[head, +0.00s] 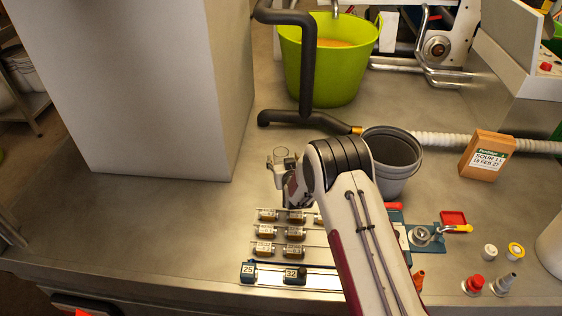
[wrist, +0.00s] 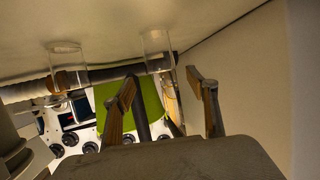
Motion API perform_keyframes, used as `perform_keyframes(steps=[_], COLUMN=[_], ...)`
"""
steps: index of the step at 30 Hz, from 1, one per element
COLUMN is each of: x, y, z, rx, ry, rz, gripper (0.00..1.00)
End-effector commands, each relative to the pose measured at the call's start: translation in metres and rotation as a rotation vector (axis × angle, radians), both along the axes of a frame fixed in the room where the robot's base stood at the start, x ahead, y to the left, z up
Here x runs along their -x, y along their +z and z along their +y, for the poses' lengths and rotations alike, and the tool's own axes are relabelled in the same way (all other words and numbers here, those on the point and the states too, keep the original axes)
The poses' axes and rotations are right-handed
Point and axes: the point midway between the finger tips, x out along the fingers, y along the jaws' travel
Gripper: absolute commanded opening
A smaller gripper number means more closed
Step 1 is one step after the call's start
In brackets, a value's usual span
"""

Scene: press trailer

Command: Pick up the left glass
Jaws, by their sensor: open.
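Two clear glasses show in the wrist view, where the scene looks upside down. One glass (wrist: 157,50) is nearer the pale wall and lines up with the gap between my fingers, beyond their tips. The other glass (wrist: 66,65) is farther to the picture's left. In the head view a clear glass (head: 283,156) stands on the metal counter just beyond my gripper (head: 284,183); my arm may hide the other. My gripper (wrist: 160,85) is open and empty, with a finger on either side of the gap.
A large pale box (head: 140,80) stands to the left of my gripper. A grey bucket (head: 390,160) is to the right, and a black pipe (head: 308,70) and green tub (head: 330,75) are behind. Labelled small blocks (head: 265,232) lie in front.

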Motion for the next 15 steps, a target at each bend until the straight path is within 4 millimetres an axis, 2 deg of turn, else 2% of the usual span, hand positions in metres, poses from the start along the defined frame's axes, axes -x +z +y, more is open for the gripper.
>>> perform_keyframes(steps=[8,15], x=[-0.001,-0.01], y=[0.0,-0.004], z=[0.0,0.003], rx=[0.0,0.0], ry=[0.0,0.0], rz=[0.0,-0.001], gripper=[0.58,0.58])
